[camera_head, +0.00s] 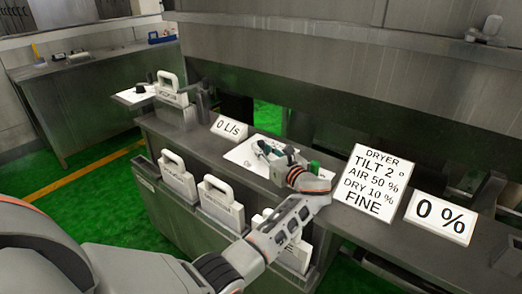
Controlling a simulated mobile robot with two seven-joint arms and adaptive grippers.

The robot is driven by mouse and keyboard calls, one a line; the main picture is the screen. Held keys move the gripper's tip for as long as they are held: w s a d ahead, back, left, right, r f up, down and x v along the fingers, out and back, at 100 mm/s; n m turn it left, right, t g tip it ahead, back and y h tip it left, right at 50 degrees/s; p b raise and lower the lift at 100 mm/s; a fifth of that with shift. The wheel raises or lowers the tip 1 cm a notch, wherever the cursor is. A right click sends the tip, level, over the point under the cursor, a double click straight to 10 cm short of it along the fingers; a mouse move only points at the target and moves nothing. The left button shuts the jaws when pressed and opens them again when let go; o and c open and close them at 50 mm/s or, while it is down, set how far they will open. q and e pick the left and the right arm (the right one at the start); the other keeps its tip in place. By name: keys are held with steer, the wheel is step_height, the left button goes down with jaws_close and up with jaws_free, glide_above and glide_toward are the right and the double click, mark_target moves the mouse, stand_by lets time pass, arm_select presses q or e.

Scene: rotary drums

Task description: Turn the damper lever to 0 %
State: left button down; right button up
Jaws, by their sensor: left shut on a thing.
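My left gripper (271,152) reaches over the counter from the lower left and is shut on the damper lever. The fingers cover most of the lever, so its exact angle cannot be told. A white dial plate (240,152) lies flat on the counter under the gripper; its markings are too small to read. A small green part (314,167) shows just right of the gripper. A white sign reading "0 %" (440,218) stands on the counter at the right. My right gripper is not in view.
A "0 L/s" sign (230,128) stands left of the plate, and a "DRYER" sign (374,184) reads tilt 2°, air 50 %, dry 10 %, fine. Several white handled containers (178,181) hang along the counter front. Another bench (95,90) stands at the back left.

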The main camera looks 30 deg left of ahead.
arm_select(q)
steer(key=shift+r, duration=0.1)
steer(key=c, duration=1.9)
jaws_free()
steer(key=shift+s+d, duration=0.2)
steer(key=shift+d, duration=0.25)
steer(key=v, duration=0.6)
steer(key=shift+s+d, duration=0.15)
steer(key=shift+d, duration=0.05)
